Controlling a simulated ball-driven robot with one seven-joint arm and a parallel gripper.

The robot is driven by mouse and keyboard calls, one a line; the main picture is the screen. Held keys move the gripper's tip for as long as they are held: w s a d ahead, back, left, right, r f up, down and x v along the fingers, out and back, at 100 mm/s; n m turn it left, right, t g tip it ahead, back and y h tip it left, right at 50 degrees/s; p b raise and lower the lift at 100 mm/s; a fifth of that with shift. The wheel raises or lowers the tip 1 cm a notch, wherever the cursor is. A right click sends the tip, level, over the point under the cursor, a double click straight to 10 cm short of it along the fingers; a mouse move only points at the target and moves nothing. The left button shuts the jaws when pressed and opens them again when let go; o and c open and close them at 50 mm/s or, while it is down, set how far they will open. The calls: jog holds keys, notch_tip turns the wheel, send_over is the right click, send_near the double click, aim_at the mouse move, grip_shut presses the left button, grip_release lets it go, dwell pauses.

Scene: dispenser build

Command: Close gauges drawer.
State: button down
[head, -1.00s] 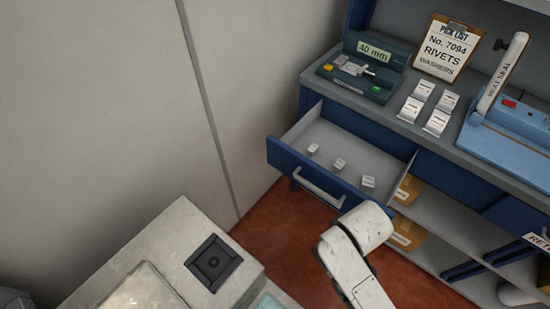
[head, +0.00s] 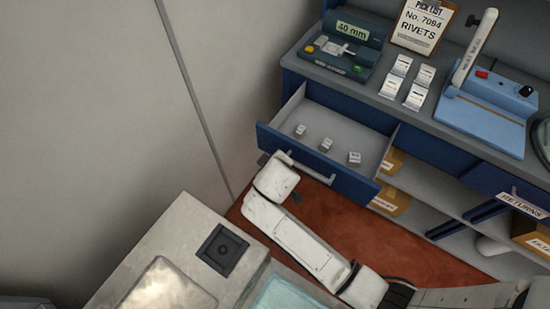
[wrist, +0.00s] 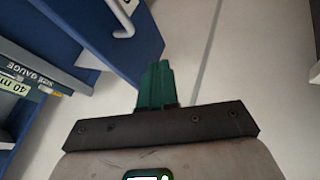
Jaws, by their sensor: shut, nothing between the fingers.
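The gauges drawer (head: 345,186) is a blue-fronted drawer with a grey inside and a pale bar handle (head: 318,175). It stands pulled out of the blue cabinet, with three small pale blocks (head: 326,145) in it. My gripper (wrist: 157,72) has green fingers, closed together with nothing between them. In the head view my wrist is in front of the drawer's left part and covers some of the handle. In the wrist view the drawer front (wrist: 135,55) and handle (wrist: 124,20) are up and left of the fingertips. I cannot tell whether they touch.
A 40 mm gauge device (head: 342,52), white tags (head: 415,95), a pick list (head: 424,22) and a heat sealer (head: 490,105) stand on the cabinet top. A pale bench (head: 165,235) is at lower left. Reddish floor (head: 335,230) lies between.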

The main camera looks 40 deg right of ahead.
jog(key=w+d+f+b, duration=0.5)
jog(key=d+f, duration=0.1)
jog(key=shift+w+d+f, duration=0.2)
jog(key=shift+w+f, duration=0.1)
jog(key=shift+d, duration=0.15)
dwell(0.4)
jog(key=w+d+b, duration=0.2)
jog(key=d, duration=0.5)
jog(key=w+d+b, duration=0.3)
jog(key=d, duration=0.4)
jog(key=w+d+b, duration=0.2)
jog(key=w+d, duration=0.1)
jog(key=d, duration=0.4)
jog(key=shift+d+f, duration=0.15)
jog(key=shift+d, duration=0.15)
jog(key=shift+w+d+b, duration=0.2)
jog(key=shift+d+b, duration=0.15)
jog(key=shift+d, duration=0.2)
